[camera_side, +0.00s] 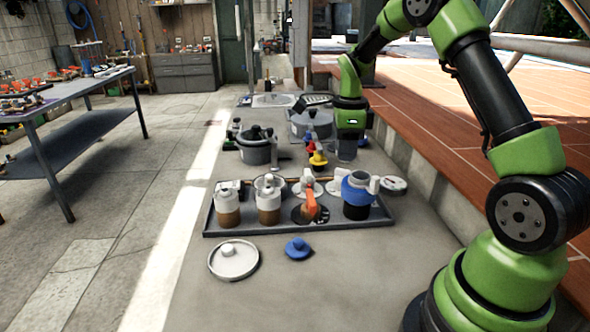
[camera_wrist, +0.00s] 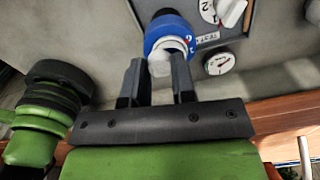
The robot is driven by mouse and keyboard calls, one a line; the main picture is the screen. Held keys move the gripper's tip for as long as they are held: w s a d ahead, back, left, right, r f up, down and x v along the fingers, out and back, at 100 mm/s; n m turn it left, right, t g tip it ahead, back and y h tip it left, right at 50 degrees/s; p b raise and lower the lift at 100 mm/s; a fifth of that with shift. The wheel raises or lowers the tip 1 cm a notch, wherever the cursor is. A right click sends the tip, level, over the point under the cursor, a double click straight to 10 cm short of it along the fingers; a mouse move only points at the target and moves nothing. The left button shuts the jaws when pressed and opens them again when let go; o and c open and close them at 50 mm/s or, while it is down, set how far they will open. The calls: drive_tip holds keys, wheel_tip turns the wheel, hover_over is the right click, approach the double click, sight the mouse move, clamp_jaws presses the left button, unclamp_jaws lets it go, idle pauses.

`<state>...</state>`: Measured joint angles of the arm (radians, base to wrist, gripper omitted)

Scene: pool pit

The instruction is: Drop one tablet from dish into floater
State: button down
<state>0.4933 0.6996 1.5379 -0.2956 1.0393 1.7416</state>
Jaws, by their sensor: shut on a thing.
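The floater (camera_side: 357,196) has a blue collar and dark body, and stands at the right end of the tray. Its blue collar (camera_wrist: 168,34) shows beyond my fingers in the wrist view. My gripper (camera_wrist: 158,80) is shut on a white tablet (camera_wrist: 160,67), which overlaps the floater's opening in that view. I cannot tell whether they touch. In the side view my gripper (camera_side: 347,152) is just behind and above the floater, its fingertips unclear. A pale round dish-like piece (camera_side: 220,268) with a white knob-like thing lies in front of the tray. I cannot tell if it is the tablet dish.
The dark tray (camera_side: 222,233) also holds two brown-and-white jars (camera_side: 229,206) and an orange-handled valve (camera_side: 309,203). A blue cap (camera_side: 298,249) lies in front. A round gauge (camera_side: 393,185) sits right of the floater. Pots and small coloured parts stand behind. The near right ledge is clear.

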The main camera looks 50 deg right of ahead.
drive_tip(key=shift+m, duration=0.5)
drive_tip(key=shift+s+d+f, duration=1.35)
drive_tip(key=shift+d+f, duration=0.1)
drive_tip(key=shift+d, duration=0.1)
drive_tip(key=shift+f, duration=0.4)
idle(0.5)
drive_tip(key=c, duration=0.9)
unclamp_jaws()
drive_tip(key=shift+o, duration=0.2)
drive_tip(key=shift+r, duration=0.1)
wheel_tip(320, 180, up, 7)
idle(0.6)
